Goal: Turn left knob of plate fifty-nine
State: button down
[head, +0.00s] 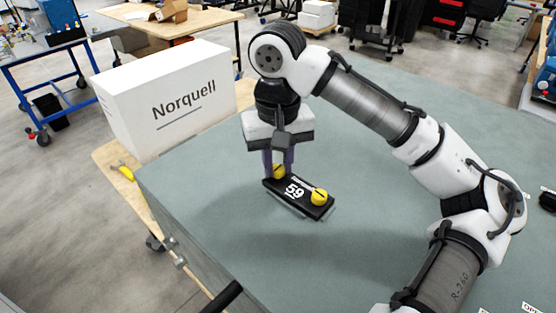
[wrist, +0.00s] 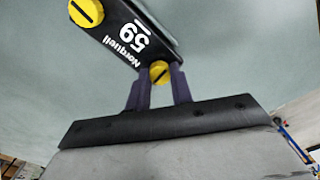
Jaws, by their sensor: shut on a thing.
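Plate fifty-nine (head: 297,199) is a black plate with a white 59, lying on the grey-green table. It carries two yellow knobs, one near each end. My gripper (head: 278,168) points down over the plate's left end in the head view and is shut on the left knob (head: 279,171). The right knob (head: 319,197) stands free. In the wrist view, the plate (wrist: 120,32) appears upside down, with the held knob (wrist: 158,71) between my purple fingers and the free knob (wrist: 86,12) at the upper left. The fingers partly hide the held knob.
A large white Norquell box (head: 175,100) stands left of the table (head: 400,240), on a wooden bench. A yellow-handled tool (head: 124,172) lies on that bench. The table around the plate is clear.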

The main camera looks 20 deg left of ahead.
jog(key=n, duration=0.6)
jog(key=shift+f, duration=0.1)
jog(key=n, duration=0.5)
jog(key=shift+s+n, duration=0.1)
jog(key=shift+n, duration=0.3)
jog(key=n, duration=0.5)
jog(key=shift+n, duration=0.3)
jog(key=n, duration=1)
jog(key=shift+f+n, duration=0.1)
jog(key=shift+n, duration=0.3)
jog(key=n, duration=1)
jog(key=shift+n, duration=0.4)
jog(key=n, duration=0.6)
